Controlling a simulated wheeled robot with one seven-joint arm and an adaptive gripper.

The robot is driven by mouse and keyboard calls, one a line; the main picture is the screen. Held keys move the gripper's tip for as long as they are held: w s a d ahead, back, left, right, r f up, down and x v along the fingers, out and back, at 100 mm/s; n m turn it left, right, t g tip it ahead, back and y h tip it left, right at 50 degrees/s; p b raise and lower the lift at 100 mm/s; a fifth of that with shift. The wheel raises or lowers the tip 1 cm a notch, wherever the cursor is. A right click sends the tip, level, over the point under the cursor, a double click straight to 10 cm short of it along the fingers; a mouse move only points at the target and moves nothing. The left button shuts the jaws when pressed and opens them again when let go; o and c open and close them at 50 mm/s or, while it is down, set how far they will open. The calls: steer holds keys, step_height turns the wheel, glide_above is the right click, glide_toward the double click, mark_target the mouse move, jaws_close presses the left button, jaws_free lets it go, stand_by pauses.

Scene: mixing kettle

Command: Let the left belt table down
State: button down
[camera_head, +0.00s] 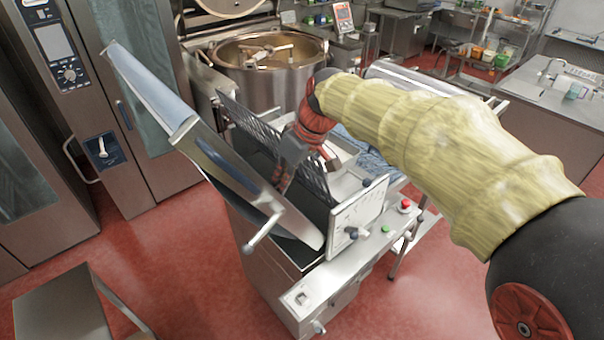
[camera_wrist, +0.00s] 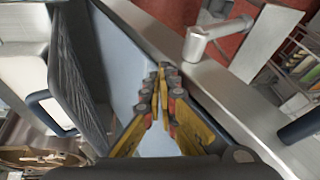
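The left belt table (camera_head: 225,165) is a long steel frame with a pale blue belt. It stands raised and steeply tilted, its upper end up to the left near the oven doors. It also fills the middle of the wrist view (camera_wrist: 117,55), with its steel side rail running diagonally. My gripper (camera_head: 281,184) is between this table and the dark grid guard (camera_head: 275,145). In the wrist view my gripper (camera_wrist: 162,75) has its yellow fingers together at the tips, over the belt beside the rail. Nothing shows between them. Whether the tips touch the belt, I cannot tell.
A steel lever (camera_head: 262,234) sticks out at the table's lower end; it also shows in the wrist view (camera_wrist: 215,38). The control panel (camera_head: 357,215) is to the right. A mixing kettle (camera_head: 268,78) stands behind. A low steel table (camera_head: 62,308) is front left, with red floor between.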

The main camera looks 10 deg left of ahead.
steer(key=s+a+f+n+t+h+b, duration=0.1)
steer(key=s+a+f+t+h+b, duration=0.1)
steer(key=s+a+f+b, duration=0.5)
steer(key=s+a+f+t+h+b, duration=0.2)
steer(key=s+a+f+t+b, duration=0.25)
steer(key=f, duration=0.45)
steer(key=s+a+f+t+h+b, duration=0.1)
steer(key=s+a+f+b, duration=0.1)
steer(key=f+b, duration=0.5)
steer(key=s+a+f+n+t+h+b, duration=0.1)
steer(key=s+a+f+t+h+b, duration=0.1)
steer(key=s+f+b, duration=0.2)
step_height(320, 180, down, 8)
steer(key=b, duration=0.3)
steer(key=shift+s+f, duration=0.15)
steer(key=shift+s, duration=0.2)
steer(key=shift+d+f, duration=0.1)
